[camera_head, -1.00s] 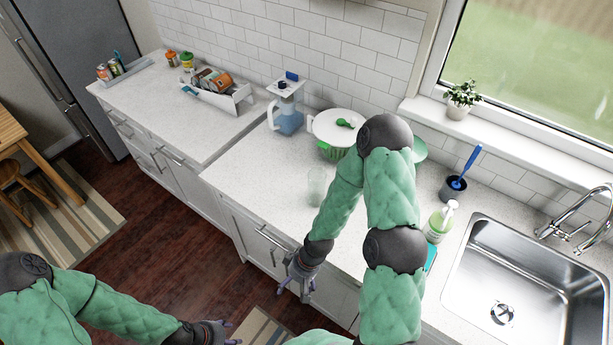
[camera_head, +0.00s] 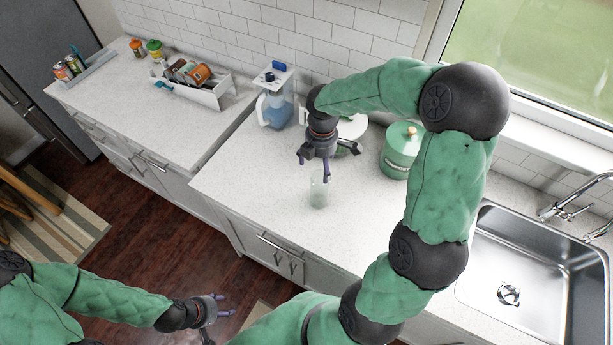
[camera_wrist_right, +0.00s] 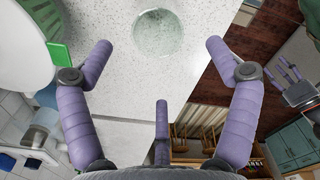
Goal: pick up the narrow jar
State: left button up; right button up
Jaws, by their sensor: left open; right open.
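The narrow jar (camera_head: 319,189) is a clear, faintly green glass that stands upright on the white counter near its front edge. In the right wrist view its round shape (camera_wrist_right: 158,33) shows from above, ahead of the fingers. My right gripper (camera_head: 316,172) is open and empty, pointing down just above the jar; in the wrist view its purple fingers (camera_wrist_right: 158,62) are spread apart, with the jar beyond their tips. I cannot tell whether a finger touches it. My left gripper (camera_head: 222,305) is open and empty, low over the floor, away from the counter.
A green lidded canister (camera_head: 400,158) stands right of the jar. A white pot, partly hidden, and a blender-like pitcher (camera_head: 275,110) stand behind. The sink (camera_head: 525,275) is at the right. The counter left of the jar (camera_head: 245,175) is clear.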

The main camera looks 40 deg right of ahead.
send_near(321, 182)
jog(key=shift+s+a, duration=1.15)
jog(key=shift+s, duration=0.05)
jog(key=f, duration=0.5)
jog(key=shift+d+f+b, duration=0.1)
jog(key=shift+d+b, duration=0.1)
jog(key=shift+b, duration=0.2)
jog(key=c, duration=1.7)
jog(key=shift+c, duration=0.3)
